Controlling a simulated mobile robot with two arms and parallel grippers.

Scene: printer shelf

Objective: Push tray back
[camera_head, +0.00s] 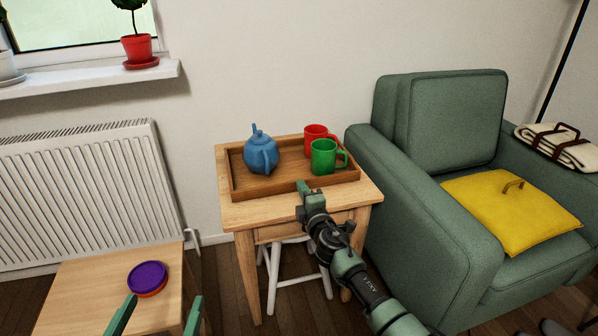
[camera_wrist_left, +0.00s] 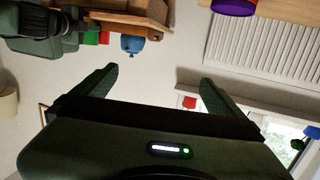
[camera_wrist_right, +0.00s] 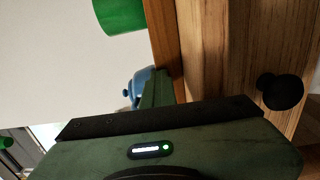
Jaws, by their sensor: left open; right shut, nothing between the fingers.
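The wooden tray (camera_head: 240,180) lies on a small wooden side table (camera_head: 367,187) against the wall. It holds a blue teapot (camera_head: 262,154), a red mug (camera_head: 315,138) and a green mug (camera_head: 323,157). My right gripper (camera_head: 304,187) is shut and empty at the tray's front wall; I cannot tell whether it touches. In the right wrist view the teapot (camera_wrist_right: 146,86) and green mug (camera_wrist_right: 120,14) show beyond its fingertips. My left gripper (camera_head: 160,306) is open and empty, low at the left, away from the tray.
A green armchair (camera_head: 420,190) with a yellow cushion (camera_head: 510,212) stands close to the table's right. A low wooden table (camera_head: 75,290) with a purple-topped round object (camera_head: 147,277) is at front left. A radiator (camera_head: 85,195) and a windowsill plant (camera_head: 138,48) are behind.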

